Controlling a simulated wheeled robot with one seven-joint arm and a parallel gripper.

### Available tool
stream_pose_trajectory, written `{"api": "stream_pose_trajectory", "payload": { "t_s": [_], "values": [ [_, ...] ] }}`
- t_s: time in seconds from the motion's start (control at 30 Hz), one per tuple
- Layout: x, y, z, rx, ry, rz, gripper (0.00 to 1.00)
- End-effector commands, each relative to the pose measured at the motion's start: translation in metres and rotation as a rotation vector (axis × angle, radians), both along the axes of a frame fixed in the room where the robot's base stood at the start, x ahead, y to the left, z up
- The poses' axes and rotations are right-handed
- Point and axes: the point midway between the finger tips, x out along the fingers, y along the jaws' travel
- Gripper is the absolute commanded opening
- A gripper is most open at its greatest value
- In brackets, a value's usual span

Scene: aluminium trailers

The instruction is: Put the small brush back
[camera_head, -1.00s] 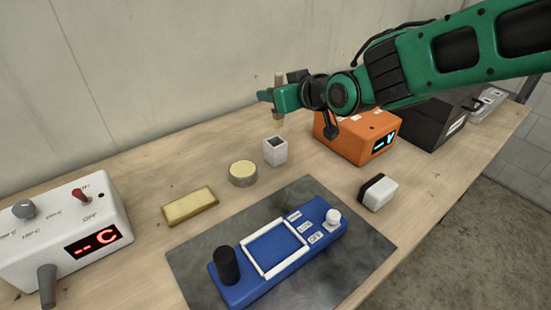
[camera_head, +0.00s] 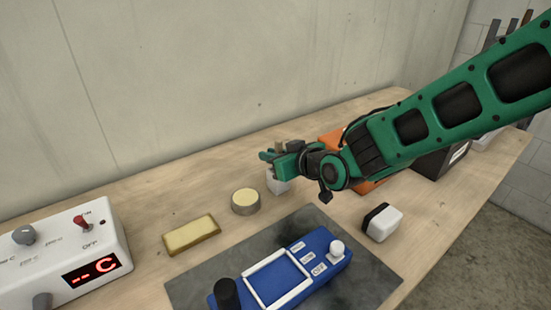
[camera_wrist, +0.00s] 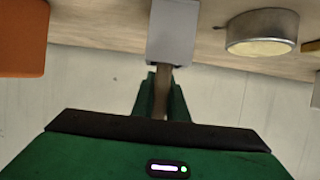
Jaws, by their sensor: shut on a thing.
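The small brush (camera_head: 280,147) is a slim tan stick held upright in my gripper (camera_head: 276,157). My gripper is shut on it, directly above the white square holder (camera_head: 277,184). In the wrist view, the brush (camera_wrist: 163,78) runs between the green fingers (camera_wrist: 162,92) to the mouth of the holder (camera_wrist: 172,32). The brush's far end is hidden at the holder, so I cannot tell how deep it sits. The fingers are close to the holder's rim.
A round tin (camera_head: 245,203) and a yellow sponge (camera_head: 191,235) lie left of the holder. An orange box (camera_head: 330,137) stands behind my arm. A blue fixture (camera_head: 285,275) lies on a dark mat (camera_head: 360,270), with a black-and-white block (camera_head: 382,222) at right.

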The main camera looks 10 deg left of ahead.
Motion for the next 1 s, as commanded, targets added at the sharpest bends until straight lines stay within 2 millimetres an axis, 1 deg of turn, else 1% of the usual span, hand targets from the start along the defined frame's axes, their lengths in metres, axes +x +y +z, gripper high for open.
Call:
{"api": "stream_pose_trajectory", "payload": {
  "t_s": [0.03,0.07,0.4,0.43,0.5,0.77,0.87,1.0],
  "values": [
    [0.0,0.0,-0.006,0.0,0.001,0.0,0.0],
    [0.0,0.0,-0.007,0.001,0.001,0.0,0.0],
    [0.0,0.0,-0.01,0.0,-0.001,-0.001,0.0],
    [0.0,0.0,-0.01,0.0,-0.001,-0.001,0.18],
    [0.0,0.0,-0.009,0.0,-0.001,-0.001,0.32],
    [0.0,0.0,-0.009,0.0,-0.001,-0.001,0.32],
    [0.0,-0.001,-0.006,0.001,-0.002,-0.002,0.32],
    [-0.008,-0.011,-0.001,0.001,-0.002,-0.002,0.32]
  ]
}}
